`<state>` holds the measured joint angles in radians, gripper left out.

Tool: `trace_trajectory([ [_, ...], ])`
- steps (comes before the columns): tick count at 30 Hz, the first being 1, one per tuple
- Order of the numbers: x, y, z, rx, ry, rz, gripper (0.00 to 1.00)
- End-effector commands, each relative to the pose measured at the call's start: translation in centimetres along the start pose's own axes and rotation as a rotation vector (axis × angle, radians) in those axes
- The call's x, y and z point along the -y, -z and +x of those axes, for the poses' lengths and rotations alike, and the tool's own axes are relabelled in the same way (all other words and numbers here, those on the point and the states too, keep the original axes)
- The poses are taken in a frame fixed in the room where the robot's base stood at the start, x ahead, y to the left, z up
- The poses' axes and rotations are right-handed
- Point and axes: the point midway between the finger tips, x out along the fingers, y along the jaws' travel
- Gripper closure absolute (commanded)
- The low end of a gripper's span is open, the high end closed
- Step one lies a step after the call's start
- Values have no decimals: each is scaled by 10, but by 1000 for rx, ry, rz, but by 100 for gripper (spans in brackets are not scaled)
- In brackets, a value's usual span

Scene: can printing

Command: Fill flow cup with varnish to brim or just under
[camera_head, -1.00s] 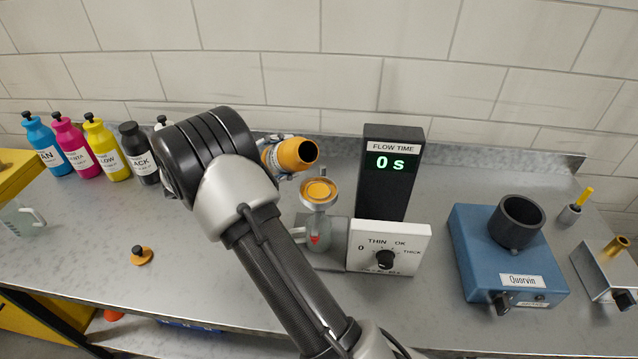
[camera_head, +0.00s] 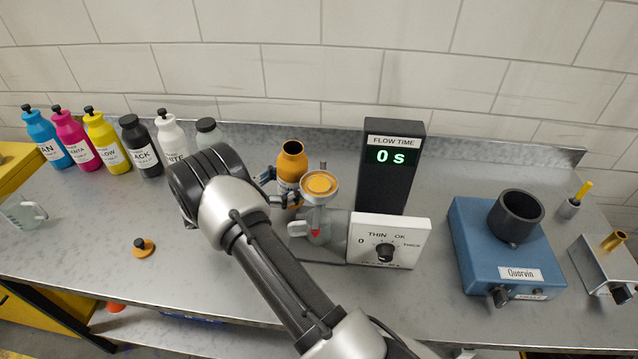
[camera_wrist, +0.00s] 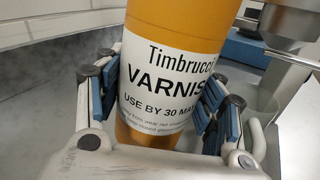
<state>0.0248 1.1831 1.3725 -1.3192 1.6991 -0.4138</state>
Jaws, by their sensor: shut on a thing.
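My gripper (camera_head: 277,188) is shut on the orange varnish bottle (camera_head: 291,162). The bottle is open at the top and stands nearly upright, just left of the flow cup. The wrist view shows its VARNISS-like label (camera_wrist: 165,85) between the blue finger pads. The flow cup (camera_head: 319,200) sits on its stand, and orange-yellow liquid shows inside its rim; the exact level against the brim is hard to tell. A clear jug (camera_head: 318,228) is below the cup. The flow time display (camera_head: 390,157) reads 0 s.
A white dial box (camera_head: 388,241) stands right of the jug. A blue device (camera_head: 508,250) with a dark cup is further right. Several ink bottles (camera_head: 104,148) line the back left. An orange-based stopper (camera_head: 144,249) lies on the bench at the left front.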

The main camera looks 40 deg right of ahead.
Motion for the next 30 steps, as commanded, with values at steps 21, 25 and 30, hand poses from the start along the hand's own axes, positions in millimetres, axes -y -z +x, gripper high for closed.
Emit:
trace_trajectory([
  [21,-2,-41,-1,32,1,-148,91],
  [25,-3,-48,-1,32,1,-149,91],
  [30,-3,-47,-1,32,1,-150,91],
])
